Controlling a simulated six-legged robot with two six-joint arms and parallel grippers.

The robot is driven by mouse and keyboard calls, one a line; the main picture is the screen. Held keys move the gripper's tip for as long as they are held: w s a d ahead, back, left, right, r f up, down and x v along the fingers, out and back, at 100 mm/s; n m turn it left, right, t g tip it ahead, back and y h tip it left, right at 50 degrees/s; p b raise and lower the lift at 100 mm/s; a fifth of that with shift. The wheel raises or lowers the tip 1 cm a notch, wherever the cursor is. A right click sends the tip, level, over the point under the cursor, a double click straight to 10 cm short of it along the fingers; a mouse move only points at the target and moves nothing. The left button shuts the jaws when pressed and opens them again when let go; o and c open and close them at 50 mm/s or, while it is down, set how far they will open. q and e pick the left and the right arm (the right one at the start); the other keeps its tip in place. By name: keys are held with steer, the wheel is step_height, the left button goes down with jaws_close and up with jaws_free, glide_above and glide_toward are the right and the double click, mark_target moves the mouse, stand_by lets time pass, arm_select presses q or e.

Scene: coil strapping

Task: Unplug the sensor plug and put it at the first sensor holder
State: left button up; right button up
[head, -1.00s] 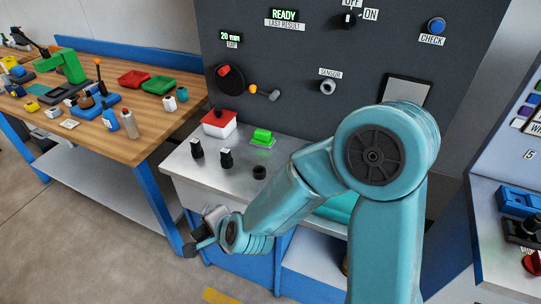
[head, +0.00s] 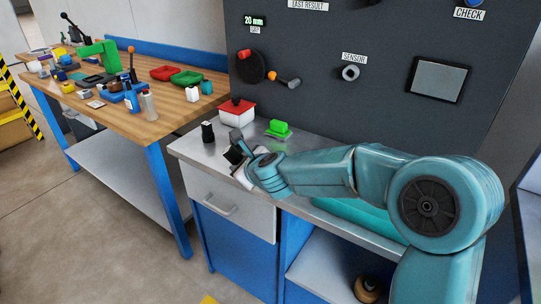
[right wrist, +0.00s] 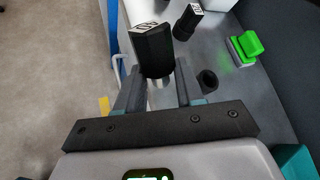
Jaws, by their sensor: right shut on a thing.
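My right gripper (head: 240,155) is at the left part of the grey bench top in the head view. In the right wrist view its fingers (right wrist: 157,88) are shut on a black plug (right wrist: 153,50) with a white label on top. I cannot tell whether its lower end touches the bench. A second black plug (head: 208,132) stands upright beside it, also in the right wrist view (right wrist: 187,22). A black round holder (right wrist: 207,80) sits empty to the right of the fingers. The ring-shaped sensor socket (head: 349,73) on the dark panel has nothing in it. My left gripper is not in view.
A green block (head: 278,128) and a white box with a red top (head: 236,113) stand behind the gripper. The dark panel (head: 310,115) rises behind the bench top (head: 205,160). A wooden table (head: 135,120) with several items is at the left.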

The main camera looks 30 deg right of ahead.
steer(key=w+d+m+b, duration=0.1)
steer(key=d+f+m+t+h+b, duration=0.1)
steer(key=b, duration=0.1)
steer(key=w+d+m+b, duration=0.1)
steer(key=b, duration=0.1)
steer(key=shift+w+d+f+m+t+h, duration=0.3)
steer(key=shift+w+d+f+m+h, duration=0.05)
steer(key=shift+d+m+h, duration=0.05)
steer(key=d+r+m+h+b, duration=0.1)
steer(key=d+b, duration=0.1)
steer(key=w+d+r+m+t+h+b, duration=0.1)
steer(key=d+m+b, duration=0.1)
steer(key=b, duration=0.1)
steer(key=w+d+m+t+h+b, duration=0.1)
steer(key=d+m+b, duration=0.1)
steer(key=shift+d+r, duration=0.35)
steer(key=shift+r, duration=0.05)
steer(key=shift+s+d+r+m+t+h, duration=0.1)
steer(key=shift+d+r+m+t+h, duration=0.2)
steer(key=shift+r+m, duration=0.1)
steer(key=shift+b, duration=0.3)
